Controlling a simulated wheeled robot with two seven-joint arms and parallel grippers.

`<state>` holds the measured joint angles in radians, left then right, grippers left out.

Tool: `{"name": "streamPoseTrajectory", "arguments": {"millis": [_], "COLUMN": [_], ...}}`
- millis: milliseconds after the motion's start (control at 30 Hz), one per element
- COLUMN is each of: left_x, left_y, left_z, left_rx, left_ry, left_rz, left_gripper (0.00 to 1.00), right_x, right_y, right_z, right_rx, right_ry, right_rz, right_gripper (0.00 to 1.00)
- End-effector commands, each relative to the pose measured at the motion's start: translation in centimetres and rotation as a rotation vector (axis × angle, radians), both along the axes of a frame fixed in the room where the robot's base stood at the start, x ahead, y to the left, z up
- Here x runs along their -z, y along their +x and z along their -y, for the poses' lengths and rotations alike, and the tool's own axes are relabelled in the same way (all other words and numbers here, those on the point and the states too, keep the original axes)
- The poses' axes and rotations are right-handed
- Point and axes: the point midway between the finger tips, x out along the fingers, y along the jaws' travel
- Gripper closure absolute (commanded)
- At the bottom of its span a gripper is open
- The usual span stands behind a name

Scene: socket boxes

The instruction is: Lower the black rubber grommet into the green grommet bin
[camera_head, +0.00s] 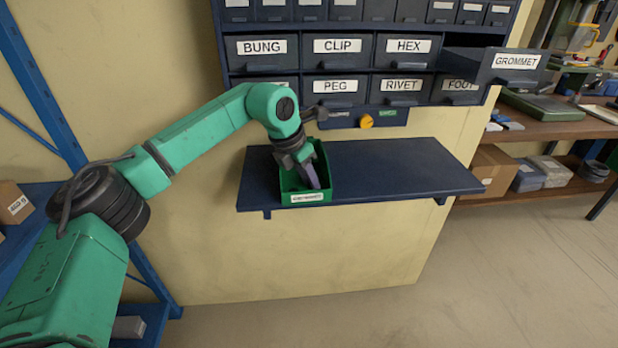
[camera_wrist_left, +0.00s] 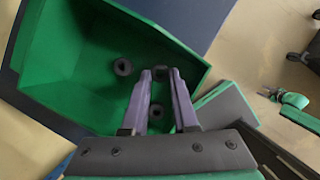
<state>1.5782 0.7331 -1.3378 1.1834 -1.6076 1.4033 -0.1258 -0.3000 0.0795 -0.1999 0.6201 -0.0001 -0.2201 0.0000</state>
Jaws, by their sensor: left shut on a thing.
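The green grommet bin (camera_head: 323,172) stands on the dark blue shelf, with a white label on its front. My left gripper (camera_head: 314,184) reaches down into it. In the left wrist view the open green bin (camera_wrist_left: 60,95) shows from above, with loose black rubber grommets (camera_wrist_left: 122,67) on its floor. The purple-grey fingers of my left gripper (camera_wrist_left: 160,76) are shut on a black rubber grommet (camera_wrist_left: 160,73), which is mostly hidden by the fingertips. I cannot tell whether it touches the floor. My right gripper (camera_wrist_left: 273,94) appears small at the right edge, its jaws unclear.
The blue shelf (camera_head: 405,170) is clear right of the bin. Above is a rack of labelled drawers; the GROMMET drawer (camera_head: 510,68) sticks out at the right. An orange knob (camera_head: 366,121) sits below the rack. A wooden bench (camera_head: 560,130) stands at far right.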

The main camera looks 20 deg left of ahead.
Motion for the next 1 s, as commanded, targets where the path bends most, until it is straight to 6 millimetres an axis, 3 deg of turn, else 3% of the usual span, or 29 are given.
{"name": "streamPoseTrajectory", "arguments": {"millis": [300, 333, 400, 767, 867, 1000], "left_x": [0.2, 0.2, 0.2, -0.1, -1.4, -4.8], "left_y": [0.0, 0.0, 0.0, -0.1, -0.5, -1.7], "left_z": [0.0, 0.0, 0.0, -0.1, -0.4, -1.2], "left_rx": [0.0, 0.0, 0.0, 0.0, -0.001, -0.002], "left_ry": [0.0, 0.0, 0.0, 0.0, -0.002, -0.002], "left_rz": [0.0, 0.0, 0.0, 0.002, 0.004, 0.006], "left_gripper": [1.0, 0.65, 0.39, 0.38, 0.38, 0.38], "right_x": [0.1, 0.1, 0.1, 0.2, 0.5, 1.0], "right_y": [0.0, 0.0, 0.0, 0.0, 0.0, 0.0], "right_z": [0.0, 0.0, 0.0, 0.0, 0.0, 0.0], "right_rx": [0.0, 0.0, 0.0, 0.0, 0.0, 0.0], "right_ry": [0.0, 0.0, 0.0, 0.0, 0.0, -0.001], "right_rz": [0.0, 0.0, 0.0, 0.0, 0.0, 0.0], "right_gripper": [0.5, 0.5, 0.5, 0.5, 0.5, 0.5]}}
